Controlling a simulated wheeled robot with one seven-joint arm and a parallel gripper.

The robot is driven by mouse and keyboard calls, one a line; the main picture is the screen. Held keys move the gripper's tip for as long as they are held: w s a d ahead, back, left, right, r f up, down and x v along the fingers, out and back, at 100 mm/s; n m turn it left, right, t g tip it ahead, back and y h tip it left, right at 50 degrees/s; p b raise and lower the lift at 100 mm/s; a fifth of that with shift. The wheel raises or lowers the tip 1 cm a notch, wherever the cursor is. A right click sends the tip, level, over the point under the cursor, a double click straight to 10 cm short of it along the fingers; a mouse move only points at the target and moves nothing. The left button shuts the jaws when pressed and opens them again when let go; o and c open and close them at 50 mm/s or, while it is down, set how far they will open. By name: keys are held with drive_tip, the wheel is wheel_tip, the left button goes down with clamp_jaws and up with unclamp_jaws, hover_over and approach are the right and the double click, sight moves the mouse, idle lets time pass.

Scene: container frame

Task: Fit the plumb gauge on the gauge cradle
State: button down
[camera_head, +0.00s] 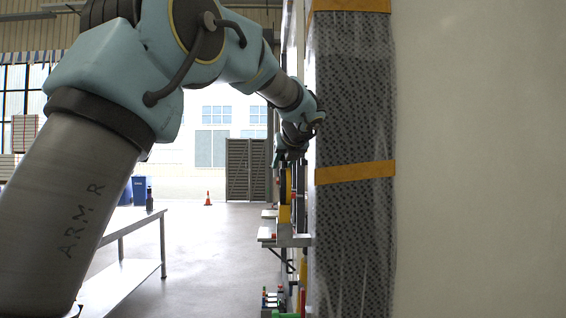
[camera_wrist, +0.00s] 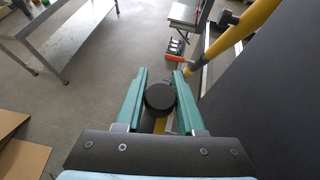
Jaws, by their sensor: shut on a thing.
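My gripper (camera_wrist: 160,76) has its two green fingers on either side of a round black-topped piece (camera_wrist: 160,97), which I take to be the plumb gauge. A yellow part shows below the black top. In the head view, my gripper (camera_head: 289,163) is above a narrow upright yellow and black piece (camera_head: 285,187), beside the wrapped column. Below it a grey bracket (camera_head: 284,241) with a yellow block juts out, likely the gauge cradle. I cannot tell whether the gauge touches it. The gauge's lower end is hidden in the wrist view.
A tall wrapped stack (camera_head: 352,110) with orange bands stands close at the right of my gripper. A yellow tube (camera_wrist: 245,30) runs at upper right in the wrist view. A metal table (camera_head: 130,230) stands at left. Open floor lies between.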

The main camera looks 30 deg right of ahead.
drive_tip(key=shift+f, duration=0.2)
idle(0.5)
drive_tip(key=shift+f+b, duration=0.3)
drive_tip(key=shift+f, duration=0.35)
drive_tip(key=shift+f+b, duration=0.35)
drive_tip(key=shift+c, duration=2.2)
unclamp_jaws()
drive_tip(key=shift+f, duration=0.1)
drive_tip(key=b+v, duration=0.2)
drive_tip(key=v, duration=0.8)
drive_tip(key=shift+s+r, duration=0.2)
drive_tip(key=shift+s, duration=0.15)
drive_tip(key=shift+s, duration=0.1)
